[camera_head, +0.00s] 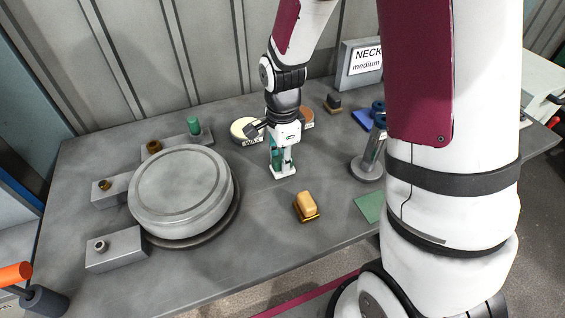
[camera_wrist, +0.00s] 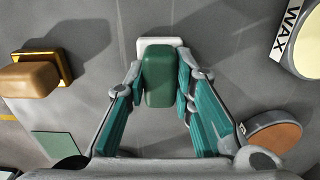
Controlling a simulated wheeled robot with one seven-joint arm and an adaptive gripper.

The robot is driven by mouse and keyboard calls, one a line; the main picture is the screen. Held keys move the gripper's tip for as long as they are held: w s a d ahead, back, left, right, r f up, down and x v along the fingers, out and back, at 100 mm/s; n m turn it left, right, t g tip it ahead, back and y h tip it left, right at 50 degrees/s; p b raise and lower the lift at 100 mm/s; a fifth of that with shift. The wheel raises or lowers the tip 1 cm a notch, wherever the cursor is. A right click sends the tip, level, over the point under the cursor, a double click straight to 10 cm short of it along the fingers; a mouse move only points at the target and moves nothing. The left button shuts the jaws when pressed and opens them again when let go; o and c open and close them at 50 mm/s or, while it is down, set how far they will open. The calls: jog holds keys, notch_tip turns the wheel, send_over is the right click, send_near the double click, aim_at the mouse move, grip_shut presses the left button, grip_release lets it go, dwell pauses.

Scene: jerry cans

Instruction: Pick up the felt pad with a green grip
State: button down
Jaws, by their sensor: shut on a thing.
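The felt pad (camera_head: 283,172) is a white slab with a green grip standing on it. It is at the middle of the grey table in the head view, under my gripper (camera_head: 282,158). In the wrist view the white pad (camera_wrist: 148,44) shows behind the green grip (camera_wrist: 159,76). My gripper (camera_wrist: 160,88) points down with its teal-lined fingers on both sides of the green grip, shut on it. I cannot tell whether the pad touches the table or is slightly above it.
A pad with a tan grip (camera_head: 306,205) stands in front of my gripper, and one with a dark grip (camera_head: 333,103) behind. A wax tin (camera_head: 243,130) and a brown-topped tin (camera_wrist: 276,137) are close by. A large round grey disc (camera_head: 180,188) fills the left. A green sheet (camera_head: 369,207) lies at right.

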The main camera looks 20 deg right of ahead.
jog(key=shift+r, duration=0.1)
notch_tip(320, 180, up, 10)
jog(key=shift+f, duration=0.1)
dwell(0.3)
jog(key=c, duration=2.1)
grip_release()
jog(key=shift+c, duration=1.4)
